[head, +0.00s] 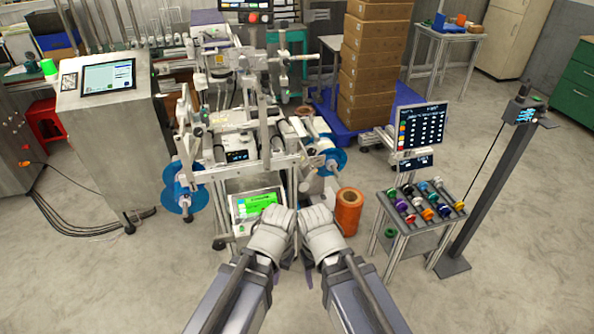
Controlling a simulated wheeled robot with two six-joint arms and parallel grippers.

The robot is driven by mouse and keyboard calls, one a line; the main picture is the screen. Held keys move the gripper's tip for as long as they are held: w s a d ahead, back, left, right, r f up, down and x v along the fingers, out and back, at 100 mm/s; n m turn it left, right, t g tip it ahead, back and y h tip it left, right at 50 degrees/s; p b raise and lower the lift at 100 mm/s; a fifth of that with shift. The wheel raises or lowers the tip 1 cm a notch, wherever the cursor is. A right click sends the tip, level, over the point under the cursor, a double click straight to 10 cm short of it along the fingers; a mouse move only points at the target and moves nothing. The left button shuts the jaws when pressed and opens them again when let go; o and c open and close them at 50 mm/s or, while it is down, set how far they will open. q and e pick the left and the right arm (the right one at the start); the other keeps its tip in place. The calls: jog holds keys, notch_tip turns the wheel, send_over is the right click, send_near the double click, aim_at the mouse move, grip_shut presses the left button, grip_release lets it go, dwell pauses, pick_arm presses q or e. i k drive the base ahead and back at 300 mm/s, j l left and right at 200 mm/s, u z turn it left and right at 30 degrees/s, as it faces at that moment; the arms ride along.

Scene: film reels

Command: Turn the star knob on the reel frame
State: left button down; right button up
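The reel frame (278,163) is the grey metal machine in the middle of the head view. A blue reel (184,192) hangs at its lower left and another blue reel (328,160) at its right. I cannot make out the star knob among the small parts. My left gripper (276,232) and my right gripper (319,229) are side by side in front of the frame's lower right. Their fingertips are hidden by my wrists, so I cannot tell whether they are open or touching anything. A green-lit screen (259,203) sits beside my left gripper.
An orange roll (348,210) stands on the floor just right of my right gripper. A small table (398,243) with colourful spools is farther right, beside a dark post (484,196). A control console (108,120) stands left. Stacked boxes (374,75) are behind. The floor in front is clear.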

aim_at(311, 151)
jog(key=u, duration=0.7)
jog(key=l+u, duration=0.65)
jog(key=k+l+u, duration=0.1)
jog(key=l+u, duration=0.25)
jog(key=k+l+u, duration=0.1)
jog(key=l, duration=0.3)
jog(key=k+l+u, duration=0.1)
jog(key=l, duration=0.3)
jog(key=k+l+u, duration=0.1)
jog(key=l, duration=0.3)
jog(key=k+l+u, duration=0.1)
jog(key=l, duration=0.3)
jog(key=k+l+u, duration=0.1)
jog(key=k+l, duration=0.35)
jog(key=l, duration=0.25)
jog(key=k+l, duration=0.15)
jog(key=l, duration=0.15)
jog(key=k+l, duration=0.15)
jog(key=l, duration=0.15)
jog(key=k+l, duration=0.15)
jog(key=l, duration=0.2)
jog(key=u, duration=0.05)
